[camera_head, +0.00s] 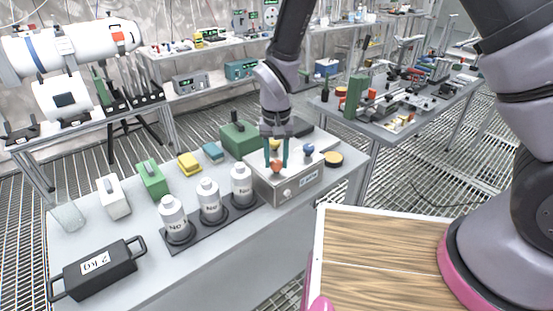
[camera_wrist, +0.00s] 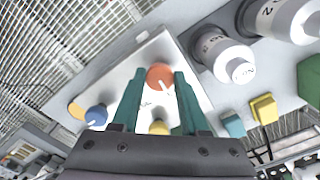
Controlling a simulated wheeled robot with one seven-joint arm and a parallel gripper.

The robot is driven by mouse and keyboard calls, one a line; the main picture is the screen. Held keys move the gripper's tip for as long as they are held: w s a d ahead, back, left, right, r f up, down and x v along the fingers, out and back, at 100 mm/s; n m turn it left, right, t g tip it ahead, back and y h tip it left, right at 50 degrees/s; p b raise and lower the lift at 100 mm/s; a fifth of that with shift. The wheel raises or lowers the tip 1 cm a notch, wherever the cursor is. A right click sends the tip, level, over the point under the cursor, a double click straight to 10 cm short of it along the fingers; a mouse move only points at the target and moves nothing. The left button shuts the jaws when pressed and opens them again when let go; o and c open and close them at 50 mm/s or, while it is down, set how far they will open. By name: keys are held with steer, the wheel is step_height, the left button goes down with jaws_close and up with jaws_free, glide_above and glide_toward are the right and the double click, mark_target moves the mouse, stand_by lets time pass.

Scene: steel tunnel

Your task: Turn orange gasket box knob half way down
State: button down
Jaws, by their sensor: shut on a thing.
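The grey-white box (camera_head: 262,183) stands on the near table and has three coloured knobs on its top. The orange knob (camera_head: 276,167) is nearest its front edge and also shows in the wrist view (camera_wrist: 160,76), with a white pointer line toward the picture's lower right. The blue knob (camera_head: 308,149) and the yellow knob (camera_head: 275,145) sit behind it; the wrist view shows the blue knob (camera_wrist: 96,115) and yellow knob (camera_wrist: 159,128) too. My gripper (camera_head: 276,163) points down from above, its green fingers either side of the orange knob and shut on it.
White bottles (camera_head: 210,196) stand in a black rack left of the box. A green case (camera_head: 239,138) stands behind it, and a yellow-topped disc (camera_head: 333,158) lies to its right. A black 2 kg weight (camera_head: 97,268) lies at the table's front left.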

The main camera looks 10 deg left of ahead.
steer(key=m, duration=0.4)
steer(key=shift+m, duration=0.3)
steer(key=m, duration=0.3)
steer(key=shift+a+m, duration=0.1)
steer(key=shift+m, duration=0.2)
steer(key=m, duration=0.4)
steer(key=shift+m, duration=2.1)
steer(key=shift+c, duration=2.1)
jaws_free()
steer(key=shift+w+r, duration=0.1)
